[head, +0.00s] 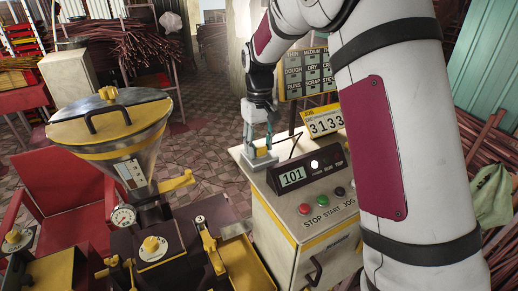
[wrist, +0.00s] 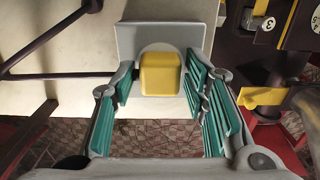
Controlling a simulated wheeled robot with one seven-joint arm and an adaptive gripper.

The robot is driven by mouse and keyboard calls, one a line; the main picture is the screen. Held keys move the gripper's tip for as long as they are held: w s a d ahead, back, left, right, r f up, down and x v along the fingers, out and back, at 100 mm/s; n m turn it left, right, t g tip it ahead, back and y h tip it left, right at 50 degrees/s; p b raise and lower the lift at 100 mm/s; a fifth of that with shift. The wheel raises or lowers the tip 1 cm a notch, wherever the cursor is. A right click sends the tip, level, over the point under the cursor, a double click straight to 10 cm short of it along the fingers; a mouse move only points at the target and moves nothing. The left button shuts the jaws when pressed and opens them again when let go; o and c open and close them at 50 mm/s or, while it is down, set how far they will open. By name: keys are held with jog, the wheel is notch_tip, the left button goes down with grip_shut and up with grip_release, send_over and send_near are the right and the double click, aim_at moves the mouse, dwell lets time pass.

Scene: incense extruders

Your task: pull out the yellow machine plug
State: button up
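The yellow plug (wrist: 162,74) sits in a grey socket housing (wrist: 135,36) in the wrist view. In the head view this grey housing (head: 262,163) stands at the left back corner of the console top, and the yellow plug cannot be made out there. My gripper (head: 262,148) is down at the housing. In the wrist view my gripper (wrist: 162,86) is open, its teal-padded fingers on the left and right of the plug. A gap shows between the plug and the pads on both sides.
The cream console (head: 285,236) carries a display box (head: 292,177) reading 101 and stop, start and jog buttons. A yellow-framed 3133 counter (head: 324,121) stands behind it. The hopper machine (head: 110,125) is to the left. Tiled floor (head: 215,130) lies open behind.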

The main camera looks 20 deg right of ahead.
aim_at(259, 145)
grip_shut()
jog(key=shift+r+p, duration=0.45)
jog(key=shift+r, duration=2.5)
